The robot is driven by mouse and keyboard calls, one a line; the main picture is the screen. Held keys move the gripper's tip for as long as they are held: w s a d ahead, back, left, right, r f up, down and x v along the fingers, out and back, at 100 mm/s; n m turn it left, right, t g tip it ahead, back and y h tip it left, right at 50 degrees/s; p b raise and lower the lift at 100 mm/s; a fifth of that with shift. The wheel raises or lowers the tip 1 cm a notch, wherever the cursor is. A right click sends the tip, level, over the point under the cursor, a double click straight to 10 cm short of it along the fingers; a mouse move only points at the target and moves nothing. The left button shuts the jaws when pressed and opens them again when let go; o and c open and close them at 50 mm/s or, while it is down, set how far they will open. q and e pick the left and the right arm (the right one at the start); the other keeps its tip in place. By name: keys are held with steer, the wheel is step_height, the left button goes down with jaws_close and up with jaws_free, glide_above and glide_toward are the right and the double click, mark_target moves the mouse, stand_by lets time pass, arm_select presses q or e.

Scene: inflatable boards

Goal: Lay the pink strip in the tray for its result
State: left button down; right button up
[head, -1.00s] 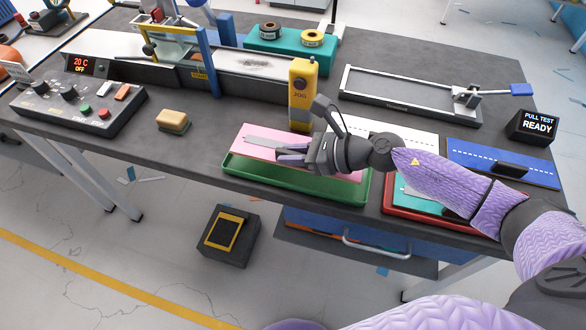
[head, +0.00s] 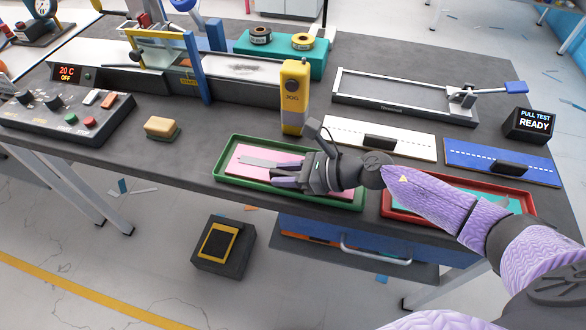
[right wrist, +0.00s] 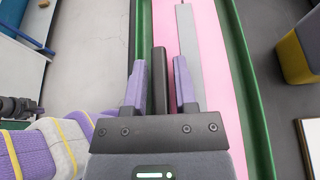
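The pink strip (head: 248,170) lies flat inside the green tray (head: 290,200) at the front edge of the table, with a grey bar along its top. My right gripper (head: 272,174) is low over the strip and hides its right part. In the right wrist view, the pink strip (right wrist: 212,40) lies between the green tray walls (right wrist: 240,60). A black handle (right wrist: 158,80) stands between my right fingers, with a narrow gap on each side. The right gripper is open around the handle. My left gripper is not in view.
A red tray (head: 387,207) with a teal strip is to the right. White (head: 410,147) and blue (head: 535,170) strips with black handles lie behind. A yellow jug-like block (head: 294,97) stands behind the green tray; a sponge (head: 160,127) lies left. A sign (head: 531,124) reads "PULL TEST READY".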

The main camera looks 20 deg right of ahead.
steer(key=shift+s+d+r, duration=0.15)
steer(key=shift+d+r, duration=0.1)
steer(key=shift+d, duration=0.05)
step_height(320, 180, up, 4)
steer(key=p, duration=0.1)
glide_above(338, 193)
steer(key=shift+s+d+r, duration=0.15)
steer(key=shift+s+d, duration=0.05)
steer(key=shift+d, duration=0.2)
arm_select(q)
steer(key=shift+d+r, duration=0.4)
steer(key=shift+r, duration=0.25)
